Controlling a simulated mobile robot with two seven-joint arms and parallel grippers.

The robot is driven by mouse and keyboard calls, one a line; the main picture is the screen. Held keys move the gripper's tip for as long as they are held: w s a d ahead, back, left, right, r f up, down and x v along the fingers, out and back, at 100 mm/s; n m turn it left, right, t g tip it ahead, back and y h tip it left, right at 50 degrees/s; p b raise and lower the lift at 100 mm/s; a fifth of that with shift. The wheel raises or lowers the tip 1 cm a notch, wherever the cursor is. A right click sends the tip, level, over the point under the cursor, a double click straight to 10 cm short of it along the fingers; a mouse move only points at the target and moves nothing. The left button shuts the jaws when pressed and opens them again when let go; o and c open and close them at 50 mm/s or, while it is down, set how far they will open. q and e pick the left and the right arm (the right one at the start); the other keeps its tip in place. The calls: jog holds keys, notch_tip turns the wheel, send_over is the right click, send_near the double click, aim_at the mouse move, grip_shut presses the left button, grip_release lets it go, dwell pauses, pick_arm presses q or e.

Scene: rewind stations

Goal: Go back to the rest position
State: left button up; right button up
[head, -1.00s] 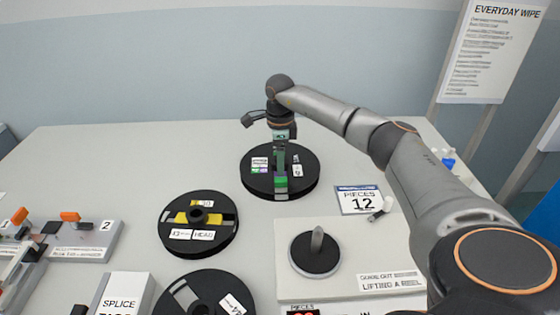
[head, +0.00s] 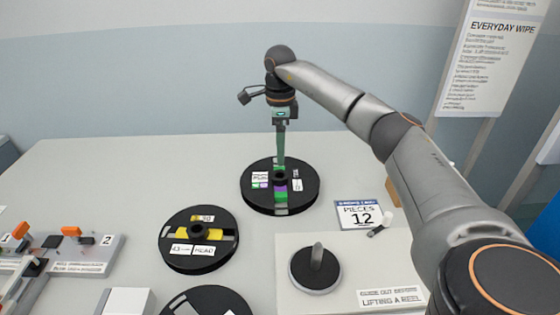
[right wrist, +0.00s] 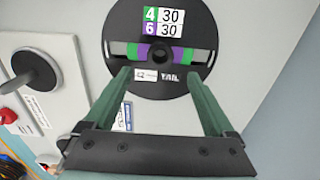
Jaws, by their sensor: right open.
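My right gripper (head: 280,160) is above the far black reel (head: 305,190), with its green fingers pointing down. In the right wrist view the two fingers (right wrist: 165,95) are spread apart with nothing between them. The reel (right wrist: 190,82) lies flat beyond the fingertips there, showing green and purple windings, a dark hub, a "TAIL" label and a card with 4, 6 and 30s. My left gripper is not in view.
A second black reel (head: 165,235) with yellow windings lies nearer left, and another (head: 190,300) is cut off at the bottom. A grey post on a round base (head: 303,283) stands on a pale board (head: 350,300).

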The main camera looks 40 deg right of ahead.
jog(key=shift+r, duration=1.15)
